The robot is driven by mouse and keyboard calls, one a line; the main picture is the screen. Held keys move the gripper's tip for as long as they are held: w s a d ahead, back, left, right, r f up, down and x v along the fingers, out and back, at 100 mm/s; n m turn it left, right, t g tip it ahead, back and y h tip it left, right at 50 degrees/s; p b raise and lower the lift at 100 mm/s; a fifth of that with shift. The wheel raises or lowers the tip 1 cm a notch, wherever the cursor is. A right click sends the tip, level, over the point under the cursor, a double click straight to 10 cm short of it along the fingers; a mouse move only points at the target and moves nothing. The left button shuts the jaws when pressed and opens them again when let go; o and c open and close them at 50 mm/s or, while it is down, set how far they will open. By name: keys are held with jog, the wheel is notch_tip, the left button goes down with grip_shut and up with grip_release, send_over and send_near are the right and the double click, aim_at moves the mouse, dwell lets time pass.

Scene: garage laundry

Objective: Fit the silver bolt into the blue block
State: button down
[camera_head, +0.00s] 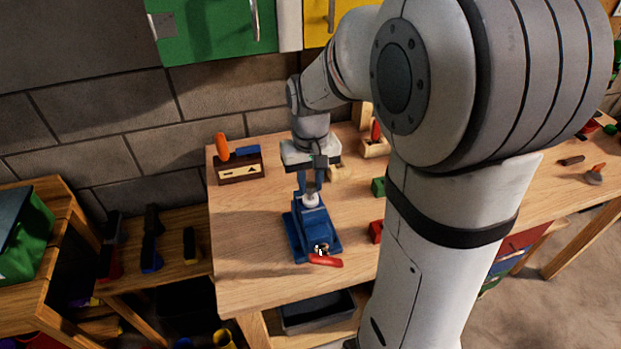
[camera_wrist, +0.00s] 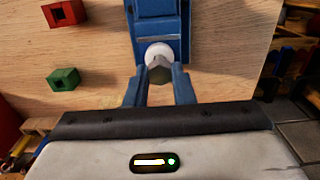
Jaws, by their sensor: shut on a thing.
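The blue block (camera_head: 309,232) stands on the wooden workbench below my gripper, with a red-handled part at its front. It also shows at the top of the wrist view (camera_wrist: 158,28). My gripper (camera_head: 311,188) points down over the block's rear end. Its blue fingers (camera_wrist: 159,88) are shut on the silver bolt (camera_wrist: 159,73), a grey hexagonal piece with a pale rounded part beyond it. The pale part shows in the head view right at the block's back end. I cannot tell whether the bolt is inside the block or only against it; the contact is hidden.
A red block (camera_wrist: 64,13) and a green block (camera_wrist: 64,79), each with a square hole, stand to the block's side. A wooden holder (camera_head: 239,168) with tools is at the bench's back left. The bench (camera_head: 245,275) is clear left of the blue block.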

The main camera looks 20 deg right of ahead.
jog(key=shift+f, duration=0.25)
dwell(0.3)
jog(key=shift+f+b, duration=0.75)
jog(key=shift+f, duration=0.1)
jog(key=c, duration=1.1)
grip_release()
jog(key=shift+c, duration=0.2)
jog(key=shift+r, duration=0.1)
notch_tip(320, 180, up, 8)
jog(key=shift+f+b, duration=0.15)
jog(key=shift+b, duration=0.15)
